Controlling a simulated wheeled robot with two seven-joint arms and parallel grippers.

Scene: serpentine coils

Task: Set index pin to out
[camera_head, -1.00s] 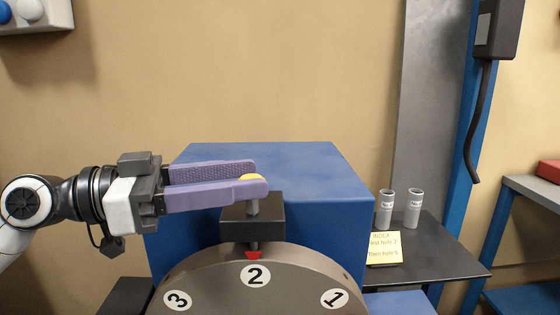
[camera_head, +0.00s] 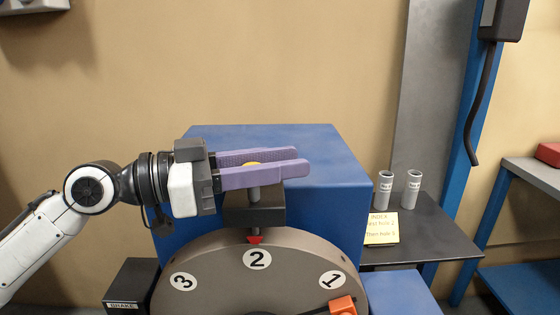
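The index pin (camera_head: 254,194) has a yellow knob (camera_head: 252,164) on a grey stem. It stands upright in a dark block (camera_head: 267,215) above the grey index wheel (camera_head: 222,283). My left gripper (camera_head: 304,162) comes in from the left, with its two purple fingers on either side of the knob. The fingers reach past the knob to the right. A gap shows between them, and I cannot tell whether they touch the knob. A red pointer (camera_head: 255,240) under the block points at the number 2 (camera_head: 257,260). My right gripper is not in view.
A blue housing (camera_head: 330,160) stands behind the wheel. A dark shelf (camera_head: 440,240) at right holds two grey cups (camera_head: 413,189) and a yellow note (camera_head: 381,228). A box labelled BRAKE (camera_head: 130,285) is at lower left. An orange part (camera_head: 343,305) is at lower right.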

